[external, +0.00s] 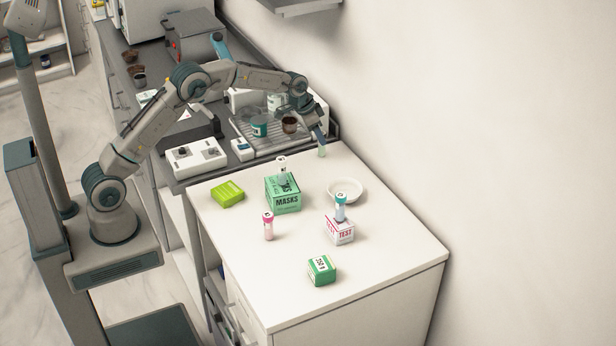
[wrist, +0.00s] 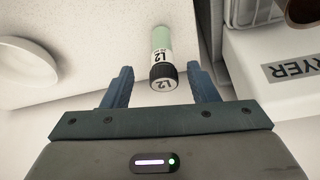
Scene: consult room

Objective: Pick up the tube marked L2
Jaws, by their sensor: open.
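The tube marked L2 (wrist: 161,56) has a black cap with "L2" on top, a white label and a pale green body. In the wrist view it lies between and ahead of the fingertips, cap toward me. My gripper (wrist: 164,72) is open, with one blue finger on each side of the tube and gaps showing on both sides. In the external view my gripper (external: 319,136) points down at the counter's back edge. The tube's pale green end (external: 322,151) shows just below it; its cap is hidden there.
Other tubes stand on the green MASKS box (external: 284,196), on the TEST box (external: 339,232) and on the counter, the last a pink-capped tube (external: 268,226). A white bowl (external: 357,194) is nearby. A dryer (wrist: 285,72) and drain tray are close right in the wrist view.

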